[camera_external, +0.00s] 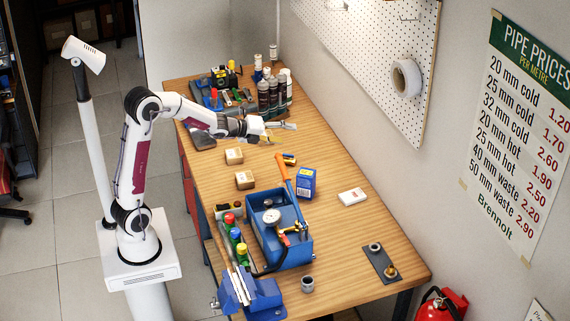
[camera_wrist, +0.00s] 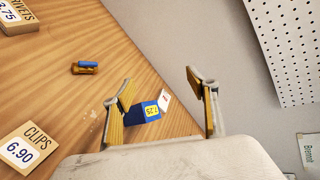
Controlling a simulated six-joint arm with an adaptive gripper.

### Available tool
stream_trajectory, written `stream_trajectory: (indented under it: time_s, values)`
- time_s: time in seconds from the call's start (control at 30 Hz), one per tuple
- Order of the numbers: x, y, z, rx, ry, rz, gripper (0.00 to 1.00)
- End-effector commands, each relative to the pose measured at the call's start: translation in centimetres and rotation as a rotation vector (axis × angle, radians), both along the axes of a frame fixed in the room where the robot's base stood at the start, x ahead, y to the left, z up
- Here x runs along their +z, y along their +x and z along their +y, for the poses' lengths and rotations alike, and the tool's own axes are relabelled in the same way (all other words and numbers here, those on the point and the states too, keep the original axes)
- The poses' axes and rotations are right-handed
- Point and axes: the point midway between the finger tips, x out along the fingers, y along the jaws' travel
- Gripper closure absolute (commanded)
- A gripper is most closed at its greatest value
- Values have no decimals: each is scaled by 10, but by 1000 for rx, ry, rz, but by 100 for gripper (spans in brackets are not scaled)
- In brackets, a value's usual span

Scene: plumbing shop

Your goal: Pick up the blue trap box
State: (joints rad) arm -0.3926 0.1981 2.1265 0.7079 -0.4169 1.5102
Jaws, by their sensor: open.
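My gripper (camera_external: 282,132) is open and empty above the far half of the bench, well apart from the box. Its two spread fingers also show in the wrist view (camera_wrist: 160,85).
Cardboard boxes (camera_external: 244,180) sit left. Spray cans (camera_external: 263,96) crowd the far end. The pegboard wall (camera_external: 375,45) borders the bench's right.

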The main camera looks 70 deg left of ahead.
Motion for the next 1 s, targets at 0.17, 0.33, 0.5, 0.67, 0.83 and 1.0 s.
stream_trajectory:
  time_s: [0.17, 0.33, 0.5, 0.67, 0.83, 1.0]
  values:
    - [-22, 21, 8, -134, 145, -29, 42]
    - [-42, 36, 12, -262, 278, -72, 42]
    - [-64, 45, 14, -384, 405, -126, 42]
    - [-86, 49, 15, -489, 514, -190, 42]
    - [-110, 46, 15, -590, 620, -271, 42]
    - [-130, 40, 14, -671, 712, -359, 42]
